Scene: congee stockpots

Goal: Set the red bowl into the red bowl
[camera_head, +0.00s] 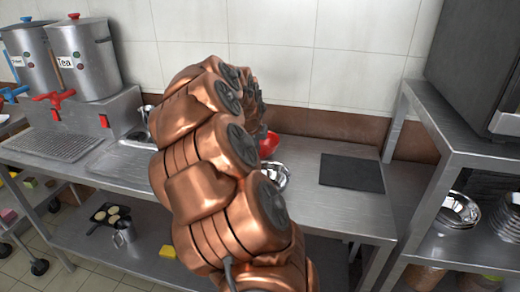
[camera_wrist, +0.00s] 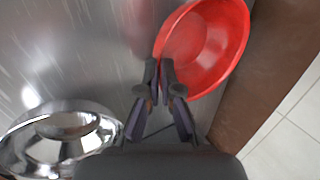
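One red bowl (camera_wrist: 208,45) shows in the wrist view, at the upper right, with its open side facing the camera. My gripper (camera_wrist: 160,75) has its fingers close together at the near left rim of this bowl. The rim passes between the fingertips, and the fingers look shut on it. In the head view, a small part of the red bowl (camera_head: 268,146) shows behind my arm, over the steel counter. I cannot make out a second red bowl; whether one is nested or hidden is not visible.
A shiny steel bowl (camera_wrist: 62,138) is on the counter left of my gripper; it also shows in the head view (camera_head: 274,176). A dark mat (camera_head: 351,172) lies to the right. Tea urns (camera_head: 84,60) stand at left. A brown wall strip (camera_wrist: 262,80) edges the counter.

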